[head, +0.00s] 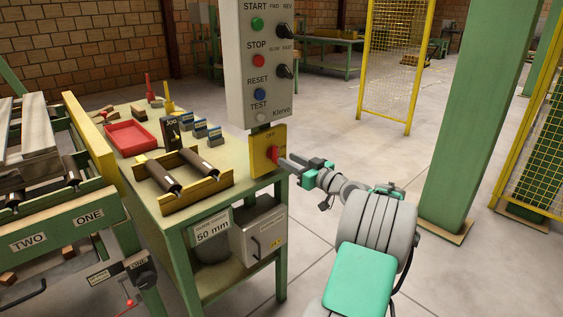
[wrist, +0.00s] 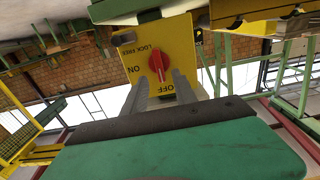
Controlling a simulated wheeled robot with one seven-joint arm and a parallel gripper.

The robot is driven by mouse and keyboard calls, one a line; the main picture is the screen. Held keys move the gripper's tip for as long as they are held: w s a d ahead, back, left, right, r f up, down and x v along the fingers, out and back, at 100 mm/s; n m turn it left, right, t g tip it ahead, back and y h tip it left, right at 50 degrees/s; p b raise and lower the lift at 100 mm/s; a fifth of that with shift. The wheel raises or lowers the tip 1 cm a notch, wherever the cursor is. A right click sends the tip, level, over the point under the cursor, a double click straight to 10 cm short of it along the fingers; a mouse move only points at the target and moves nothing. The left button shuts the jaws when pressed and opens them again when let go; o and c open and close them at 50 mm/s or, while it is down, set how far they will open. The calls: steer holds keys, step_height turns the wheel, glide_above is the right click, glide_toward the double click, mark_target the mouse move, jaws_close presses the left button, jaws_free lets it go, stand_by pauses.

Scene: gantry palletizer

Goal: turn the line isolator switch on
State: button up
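The line isolator switch is a yellow plate (head: 262,143) with a red knob (head: 273,154), below the grey control box at the table's corner. In the wrist view the yellow plate (wrist: 137,50) appears inverted, with the words LOCK FREE, ON and OFF. The red knob (wrist: 157,63) there has its long axis roughly in line with OFF, not with ON. My gripper (head: 283,162) faces the plate. In the wrist view the fingers of my gripper (wrist: 161,77) are apart, with the knob between or just beyond their tips. I cannot tell whether they touch it.
The grey control box (head: 260,85) with buttons and selectors rises directly above the plate. The green table (head: 205,205) holds rollers, a red tray (head: 131,138) and small blocks. A green column (head: 470,120) stands right of my arm; open floor lies between.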

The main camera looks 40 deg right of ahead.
mark_target(278, 154)
steer(key=w, duration=0.4)
steer(key=shift+w, duration=0.3)
steer(key=shift+c, duration=0.4)
jaws_close()
